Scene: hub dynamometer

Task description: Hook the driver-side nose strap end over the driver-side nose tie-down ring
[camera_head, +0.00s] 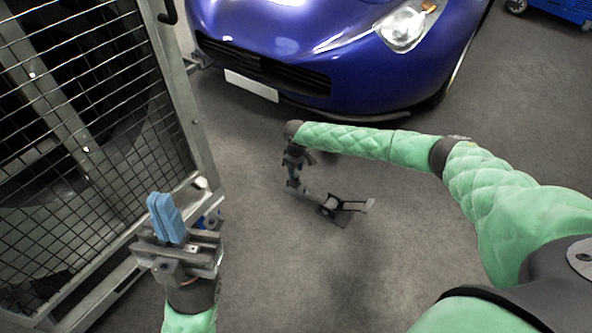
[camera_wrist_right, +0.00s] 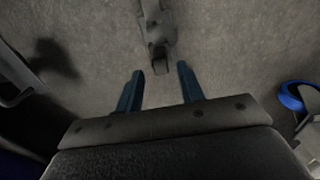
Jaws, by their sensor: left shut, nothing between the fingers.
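A dark grey piece with a light flat bar (camera_head: 345,207) lies on the floor below the car's nose; it may be the strap end, but I cannot tell. In the right wrist view a grey strap-like part with a dark end (camera_wrist_right: 158,45) lies just beyond the fingertips. My right gripper (camera_wrist_right: 160,76) is open and empty, its fingers either side of that line; in the head view it hangs small above the floor (camera_head: 293,183). My left gripper (camera_head: 164,203) is shut and empty beside the cage. A blue ring-like thing (camera_wrist_right: 295,96) shows at right; I cannot tell whether it is the tie-down ring.
A blue-purple car (camera_head: 290,45) stands at the back, its nose above the floor. A wire mesh cage (camera_head: 95,130) fills the left side. A blue cabinet on casters (camera_head: 565,8) is at the top right. Grey floor (camera_head: 290,265) is clear in front.

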